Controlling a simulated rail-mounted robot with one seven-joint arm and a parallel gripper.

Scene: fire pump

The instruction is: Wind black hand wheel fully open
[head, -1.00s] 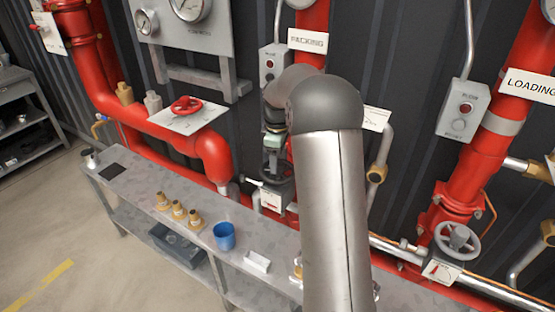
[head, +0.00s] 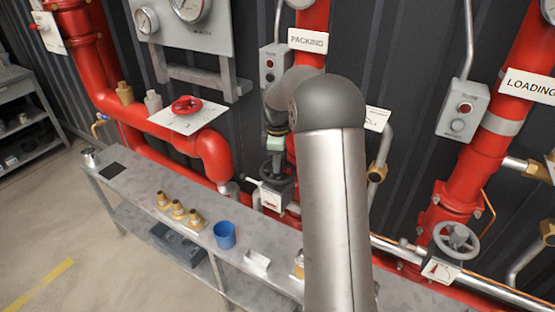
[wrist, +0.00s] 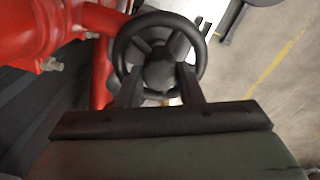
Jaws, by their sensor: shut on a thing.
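The black hand wheel (wrist: 120,48) shows in the wrist view with its rim, spokes and hub facing me. My gripper (wrist: 160,82) is shut on the wheel, with its two dark fingers at the near side of the rim, one on each side of the hub. The exact finger contact is hard to make out. In the head view, the wheel (head: 284,186) sits low behind my arm, above a small white dial plate (head: 271,199) with a red mark. My gripper (head: 274,168) is over it, and my arm hides part of this area.
A grey hand wheel (head: 457,238) is on the red pipe at right. A red hand wheel (head: 186,104) is at left. The bench (head: 140,195) holds brass fittings (head: 179,210), a blue cup (head: 225,235) and a white box (head: 257,262). Red pipes stand close to my arm.

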